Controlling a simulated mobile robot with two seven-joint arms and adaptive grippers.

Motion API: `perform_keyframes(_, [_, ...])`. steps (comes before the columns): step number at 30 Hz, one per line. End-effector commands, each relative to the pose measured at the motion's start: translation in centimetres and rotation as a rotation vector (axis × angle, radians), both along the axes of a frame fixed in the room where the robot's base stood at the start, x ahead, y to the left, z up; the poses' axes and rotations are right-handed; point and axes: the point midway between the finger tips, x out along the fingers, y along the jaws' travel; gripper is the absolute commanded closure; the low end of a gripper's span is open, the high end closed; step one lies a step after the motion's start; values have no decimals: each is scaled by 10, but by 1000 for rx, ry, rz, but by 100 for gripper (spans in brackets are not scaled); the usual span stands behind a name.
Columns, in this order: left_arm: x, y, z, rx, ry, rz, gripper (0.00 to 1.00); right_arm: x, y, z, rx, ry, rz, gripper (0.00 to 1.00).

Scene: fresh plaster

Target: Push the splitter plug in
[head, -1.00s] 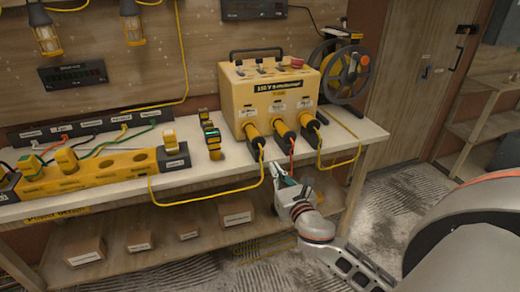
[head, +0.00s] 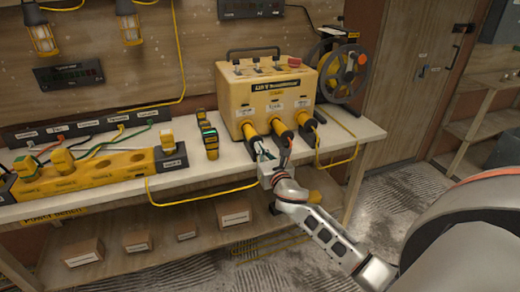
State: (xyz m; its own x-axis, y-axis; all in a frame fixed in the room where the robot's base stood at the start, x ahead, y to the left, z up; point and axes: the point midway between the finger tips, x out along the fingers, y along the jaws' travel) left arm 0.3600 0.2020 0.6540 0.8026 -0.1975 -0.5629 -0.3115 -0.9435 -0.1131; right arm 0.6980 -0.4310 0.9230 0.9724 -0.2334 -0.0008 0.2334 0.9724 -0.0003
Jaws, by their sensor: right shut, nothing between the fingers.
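A yellow supply box (head: 270,92) stands on the bench with three yellow-and-black plugs at its front sockets. The left plug (head: 253,134) sits in line with the left socket; how deep it is seated I cannot tell. A yellow lead runs from near it along the bench to the long yellow socket strip (head: 100,172). The middle plug (head: 281,132) and right plug (head: 306,122) are beside it; their labels are too small to read. My right gripper (head: 266,156) is shut and empty, just below and in front of the left and middle plugs; contact is unclear. My left gripper is out of view.
A small yellow-and-black device (head: 208,140) stands left of the box. A cable reel (head: 343,72) is behind it on the right. The bench's front edge (head: 215,192) lies close to my arm. Cartons (head: 137,241) sit on the lower shelf. Yellow leads hang at the bench front.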

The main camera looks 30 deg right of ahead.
Motion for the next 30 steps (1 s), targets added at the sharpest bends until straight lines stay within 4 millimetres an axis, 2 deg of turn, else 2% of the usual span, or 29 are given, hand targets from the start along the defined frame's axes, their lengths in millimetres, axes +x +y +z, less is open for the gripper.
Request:
perform_keyframes(6, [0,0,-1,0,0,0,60,3,-1,0,0,-1,0,100])
perform_keyframes(16, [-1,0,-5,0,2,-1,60,42,-10,0,-1,-1,0,100])
perform_keyframes(30, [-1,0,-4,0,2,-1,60,44,-11,2,0,-2,-1,100])
